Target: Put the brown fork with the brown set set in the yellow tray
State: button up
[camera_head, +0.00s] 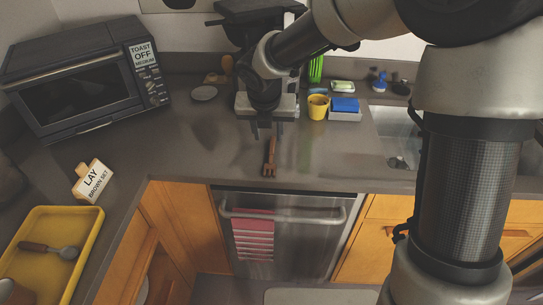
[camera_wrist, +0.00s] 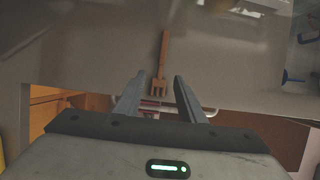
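The brown fork (camera_head: 270,158) lies on the grey counter near its front edge, above the dishwasher, tines toward the edge. It also shows in the wrist view (camera_wrist: 163,62), beyond and between the fingertips. My gripper (camera_head: 268,132) is open and empty above the counter, close to the fork's handle end; its two fingers (camera_wrist: 157,90) are apart in the wrist view. The yellow tray (camera_head: 83,245) lies at the lower left on the counter. In it are a brown-handled spoon (camera_head: 50,249) and a brown item (camera_head: 18,292) cut off by the picture's edge.
A sign reading "LAY BROWN SET" (camera_head: 94,181) stands behind the tray. A toaster oven (camera_head: 85,85) fills the back left. A yellow cup (camera_head: 318,106), a blue sponge (camera_head: 345,105) and the sink (camera_head: 398,135) are to the right. The counter around the fork is clear.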

jog(key=b, duration=0.1)
send_over(271, 154)
jog(key=s, duration=0.2)
jog(key=f, duration=0.5)
jog(key=shift+s+a+f, duration=0.15)
jog(key=shift+a+f, duration=0.1)
jog(key=shift+f, duration=0.1)
jog(key=x, duration=0.2)
jog(key=b+x, duration=0.1)
jog(key=x, duration=0.2)
jog(key=shift+s+d+f, duration=0.2)
grip_shut()
